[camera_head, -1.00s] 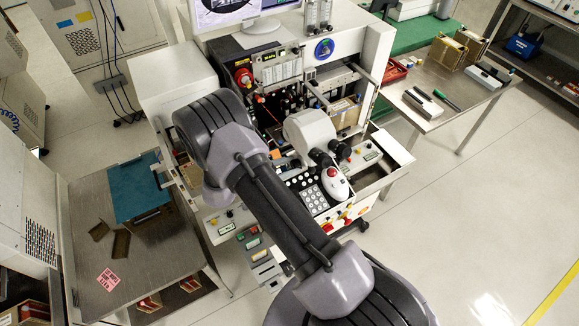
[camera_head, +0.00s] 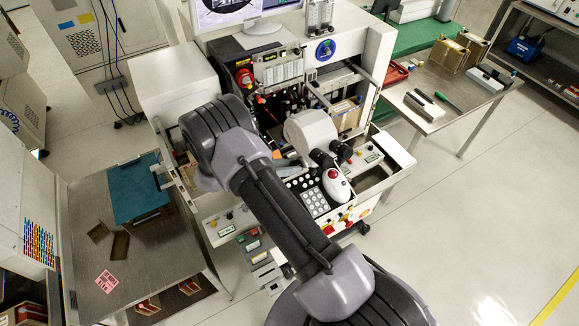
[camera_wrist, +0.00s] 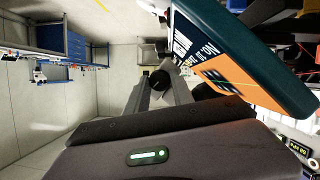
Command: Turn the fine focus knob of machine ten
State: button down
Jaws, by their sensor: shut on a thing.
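The bonding machine (camera_head: 345,42) stands in the middle of the head view, with a white microscope head (camera_head: 308,128) and dark eyepieces at its front. In the wrist view a round black knob (camera_wrist: 160,80) shows at the tips of my gripper (camera_wrist: 158,84). The two grey fingers are drawn together on the knob, one on each side. Much of the knob is hidden between them. In the head view my gripper is hidden behind my own arm.
A teal and orange panel with upside-down lettering (camera_wrist: 245,60) is close on the right of my fingers in the wrist view. A keypad (camera_head: 315,203) and a white mouse-like control (camera_head: 336,184) sit at the machine's front. A metal side table (camera_head: 150,255) stands left; floor is clear at right.

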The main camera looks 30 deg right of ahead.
dwell(0.3)
jog(key=c, duration=1.1)
grip_release()
jog(key=b+v, duration=0.1)
jog(key=v, duration=1.6)
jog(key=shift+a, duration=0.25)
jog(key=shift+r, duration=0.1)
jog(key=shift+c, duration=0.2)
